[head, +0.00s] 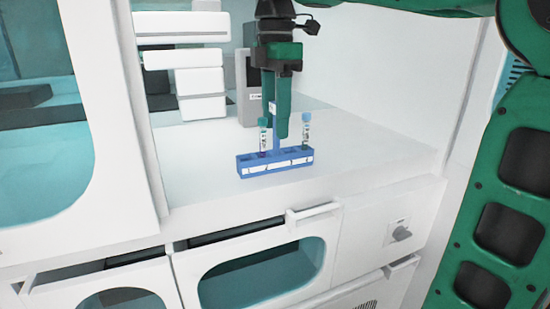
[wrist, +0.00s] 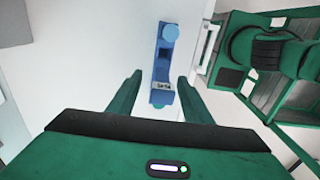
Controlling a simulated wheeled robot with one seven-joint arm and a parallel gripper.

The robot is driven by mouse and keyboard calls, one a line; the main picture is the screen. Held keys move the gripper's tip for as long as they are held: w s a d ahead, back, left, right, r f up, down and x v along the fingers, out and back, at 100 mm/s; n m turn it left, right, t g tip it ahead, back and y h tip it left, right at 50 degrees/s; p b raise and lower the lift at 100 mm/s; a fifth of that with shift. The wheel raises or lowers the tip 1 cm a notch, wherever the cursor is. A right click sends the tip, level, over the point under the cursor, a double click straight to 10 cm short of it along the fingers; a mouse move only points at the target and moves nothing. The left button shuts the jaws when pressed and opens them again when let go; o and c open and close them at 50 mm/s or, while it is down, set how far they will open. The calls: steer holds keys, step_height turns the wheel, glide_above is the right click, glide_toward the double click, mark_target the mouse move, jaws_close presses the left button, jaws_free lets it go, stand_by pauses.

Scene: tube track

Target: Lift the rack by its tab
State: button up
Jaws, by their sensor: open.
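The blue rack (head: 275,165) stands upright on the white counter, with a pale label strip along its front. A narrow blue tab (head: 277,143) rises from its middle, partly hidden by my gripper. A tube with a light blue cap (head: 264,133) stands at the rack's left end and another capped tube (head: 306,131) at its right end. My gripper (head: 275,122) points down over the rack, jaws apart around the tab's upper part. In the wrist view, the rack (wrist: 157,45) and a round blue cap (wrist: 171,32) show beyond the open gripper (wrist: 159,75). I cannot tell whether either finger touches the tab.
A grey instrument (head: 248,90) stands behind the gripper, with white stacked units (head: 198,80) to its left. Counter is clear to the right of the rack. Below the front edge are a drawer handle (head: 313,212) and glazed doors (head: 262,275).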

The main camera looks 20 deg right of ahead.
mark_target(278, 160)
steer(key=shift+f, duration=0.25)
steer(key=shift+s+f, duration=0.1)
steer(key=shift+f, duration=0.7)
jaws_close()
